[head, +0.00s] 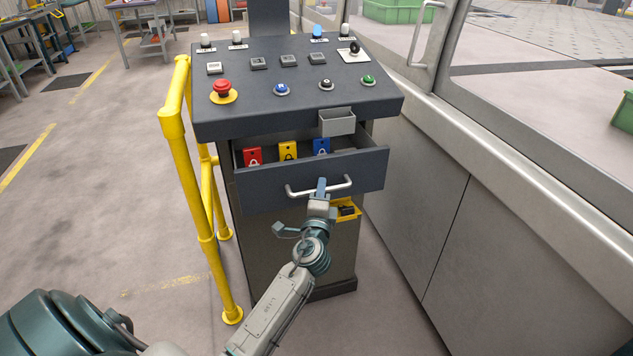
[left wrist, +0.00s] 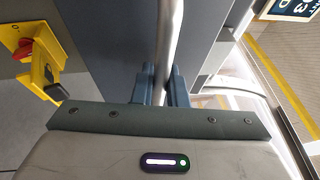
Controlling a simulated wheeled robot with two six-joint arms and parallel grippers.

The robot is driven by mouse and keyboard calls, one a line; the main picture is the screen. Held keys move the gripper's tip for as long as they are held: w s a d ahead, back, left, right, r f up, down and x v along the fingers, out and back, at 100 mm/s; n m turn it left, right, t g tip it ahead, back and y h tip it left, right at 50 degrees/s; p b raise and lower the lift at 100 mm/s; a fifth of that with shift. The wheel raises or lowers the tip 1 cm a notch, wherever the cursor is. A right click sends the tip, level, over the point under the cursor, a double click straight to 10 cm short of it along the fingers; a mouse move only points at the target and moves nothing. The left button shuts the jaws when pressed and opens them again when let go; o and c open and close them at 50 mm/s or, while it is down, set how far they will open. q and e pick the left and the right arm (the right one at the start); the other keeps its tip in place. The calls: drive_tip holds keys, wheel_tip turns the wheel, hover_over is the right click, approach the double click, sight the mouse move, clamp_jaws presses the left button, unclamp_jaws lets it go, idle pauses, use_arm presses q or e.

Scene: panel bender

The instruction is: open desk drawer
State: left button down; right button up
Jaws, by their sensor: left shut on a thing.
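The desk drawer (head: 270,190) is the dark grey drawer under the sloped control console (head: 255,118). It stands partly pulled out, and its inside shows from above. Its silver bar handle (head: 337,186) runs across the drawer front. My left gripper (head: 321,188) is shut on this handle near its middle. In the left wrist view the handle (left wrist: 169,45) passes between the two blue fingers of the left gripper (left wrist: 163,86). Red, yellow and blue tags (head: 288,150) with padlock pictures lie in the drawer. My right gripper is not in view.
A yellow rail (head: 188,160) stands left of the console. A grey machine wall (head: 460,210) stands close on the right. A small grey box (head: 337,122) sits at the console's front edge. A yellow holder (head: 346,211) is on the cabinet below the drawer.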

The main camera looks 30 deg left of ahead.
use_arm(q)
drive_tip(key=s+d, duration=0.2)
drive_tip(key=d, duration=0.1)
drive_tip(key=shift+s, duration=0.25)
drive_tip(key=shift+s+d, duration=0.75)
drive_tip(key=shift+d, duration=0.1)
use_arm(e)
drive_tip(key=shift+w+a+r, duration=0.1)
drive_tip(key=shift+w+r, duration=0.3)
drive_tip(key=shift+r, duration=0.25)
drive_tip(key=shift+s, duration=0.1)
use_arm(q)
drive_tip(key=c, duration=1.5)
unclamp_jaws()
drive_tip(key=shift+o, duration=0.2)
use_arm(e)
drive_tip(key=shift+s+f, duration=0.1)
